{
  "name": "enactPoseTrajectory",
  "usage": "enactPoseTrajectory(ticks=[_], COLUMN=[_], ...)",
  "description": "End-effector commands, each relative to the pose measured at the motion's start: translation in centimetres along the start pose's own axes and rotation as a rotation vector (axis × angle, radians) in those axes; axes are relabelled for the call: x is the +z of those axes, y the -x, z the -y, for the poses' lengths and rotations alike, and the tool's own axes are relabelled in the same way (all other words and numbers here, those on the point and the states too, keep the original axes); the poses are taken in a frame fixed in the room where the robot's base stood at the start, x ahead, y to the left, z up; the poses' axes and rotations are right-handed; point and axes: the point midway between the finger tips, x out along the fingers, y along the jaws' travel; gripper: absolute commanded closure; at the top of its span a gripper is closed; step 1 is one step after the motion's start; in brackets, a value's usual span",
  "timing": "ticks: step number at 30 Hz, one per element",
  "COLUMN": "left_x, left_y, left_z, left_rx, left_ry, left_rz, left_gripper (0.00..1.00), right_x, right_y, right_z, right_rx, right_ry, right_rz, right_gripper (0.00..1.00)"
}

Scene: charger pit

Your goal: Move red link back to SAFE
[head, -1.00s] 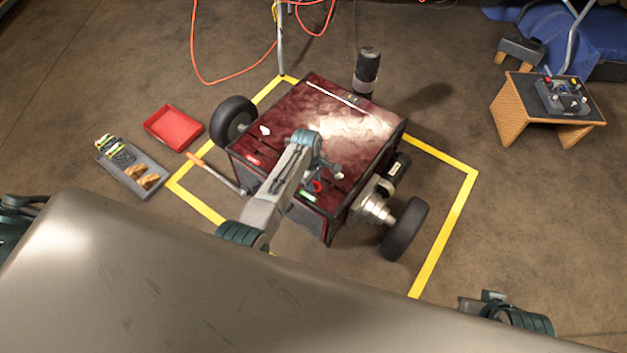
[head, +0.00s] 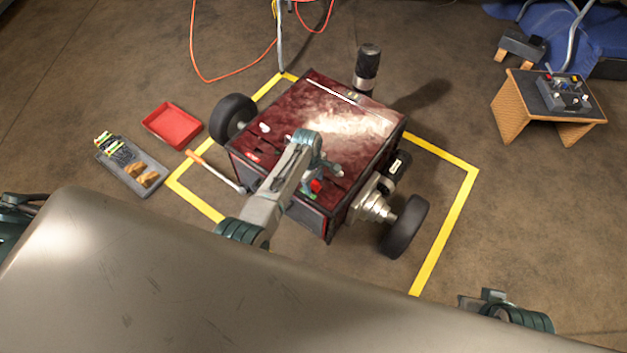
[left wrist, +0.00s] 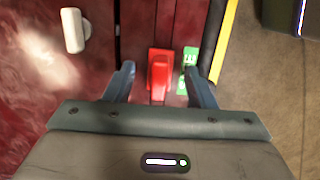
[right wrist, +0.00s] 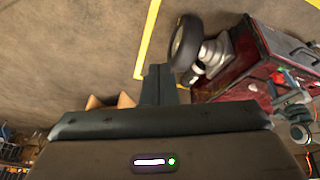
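The red link (head: 316,185) stands on the dark red top of the boxy machine (head: 325,110), near its front edge. In the left wrist view the red link (left wrist: 160,72) lies between the fingertips of my left gripper (left wrist: 163,78), with visible gaps on both sides. That gripper (head: 326,176) is open and low over the top. A green label (left wrist: 190,60) with white marks is just right of the link, too small to read. A red label (head: 252,159) is at the machine's left front corner. My right gripper (right wrist: 162,75) looks shut and empty, away from the machine.
A white peg (left wrist: 74,30) stands near the link. A lever with an orange handle (head: 196,157), a red tray (head: 172,125) and a grey tray (head: 118,157) are left of the machine. A control box on a wooden stand (head: 518,95) is at right. Yellow tape surrounds the machine.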

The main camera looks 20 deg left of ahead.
Motion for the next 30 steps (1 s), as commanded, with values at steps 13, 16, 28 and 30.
enactPoseTrajectory(ticks=[13,16,28,30], left_x=[0.0,0.0,0.0,0.0], left_y=[0.0,1.2,9.0,9.8], left_z=[0.0,-0.1,0.0,0.0], left_rx=[0.000,0.003,0.002,0.002], left_ry=[0.000,0.000,0.000,0.000], left_rz=[0.000,-0.001,0.000,0.000], left_gripper=[0.50,0.50,0.50,0.50], right_x=[-0.7,-1.2,-0.1,-0.1], right_y=[-0.4,0.2,0.4,-0.3], right_z=[0.8,0.9,-0.8,-0.8], right_rx=[-0.033,-0.039,0.020,0.020], right_ry=[-0.011,-0.012,0.002,0.000], right_rz=[-0.075,-0.095,0.063,0.065], right_gripper=[1.00,1.00,1.00,1.00])
